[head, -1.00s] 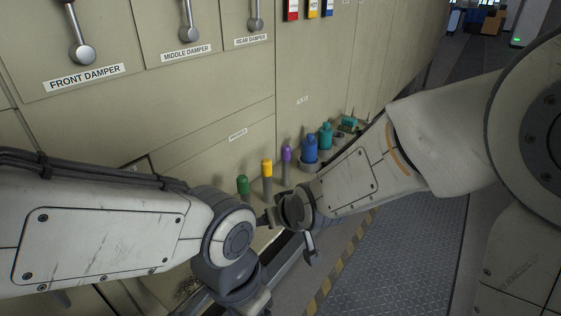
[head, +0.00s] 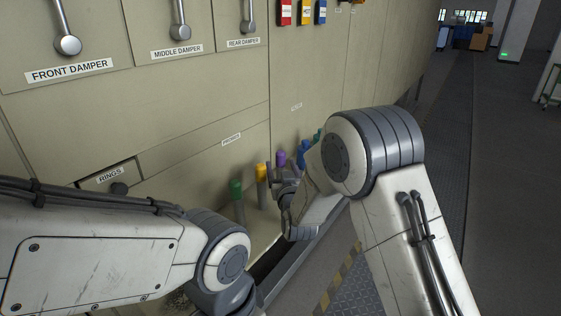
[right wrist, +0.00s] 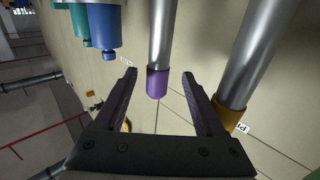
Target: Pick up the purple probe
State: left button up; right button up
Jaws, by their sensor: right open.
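The purple probe (head: 281,157) stands upright in a row by the furnace wall, its lower part hidden behind my right gripper (head: 284,174). In the right wrist view the purple cap (right wrist: 157,83) with its silver shaft lies between the two spread fingers of the gripper (right wrist: 160,73). The fingers are open, with a gap visible on each side of the cap. My left arm reaches in from the left, and its gripper is out of the picture.
A yellow probe (head: 261,172) and a green probe (head: 237,189) stand to the left of the purple one. The yellow one (right wrist: 226,117) is close beside a finger in the wrist view. A blue object (head: 303,150) stands to the right. The furnace wall is close behind.

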jog(key=shift+w+a+p, duration=0.2)
jog(key=shift+w+p, duration=0.1)
jog(key=shift+w, duration=1.2)
jog(key=shift+w+a+p, duration=0.15)
jog(key=shift+w+p, duration=0.15)
jog(key=shift+w, duration=1.15)
jog(key=shift+r, duration=0.1)
grip_shut()
